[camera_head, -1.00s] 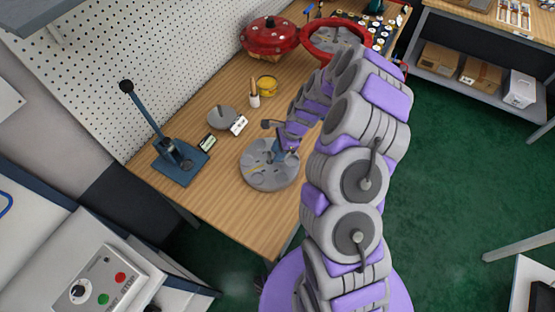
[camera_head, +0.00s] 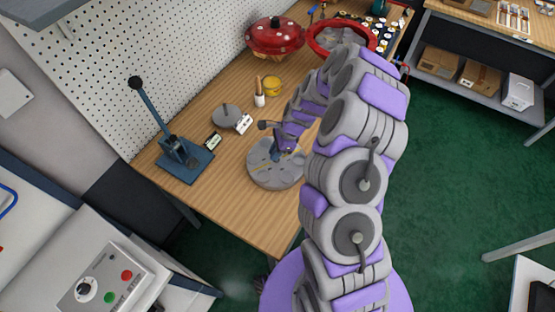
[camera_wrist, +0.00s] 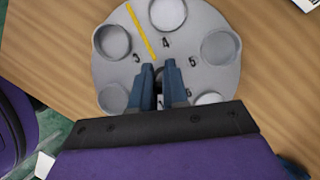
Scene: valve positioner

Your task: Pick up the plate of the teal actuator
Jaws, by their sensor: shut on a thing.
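A round grey plate (camera_head: 262,176) lies at the near end of the wooden bench, under my gripper (camera_head: 277,150). In the wrist view the plate (camera_wrist: 185,45) shows round recesses, small numbers and a yellow line. My gripper (camera_wrist: 158,72) points down at its middle, with its blue fingers close together and shut on the plate's centre. The part between the fingers is mostly hidden. I cannot tell whether the plate is off the bench. A teal body (camera_head: 380,6), perhaps the teal actuator, is partly visible at the far end.
A blue lever press (camera_head: 185,160) stands left of the plate. A red lid (camera_head: 274,38) and red bowl (camera_head: 316,45) are farther back.

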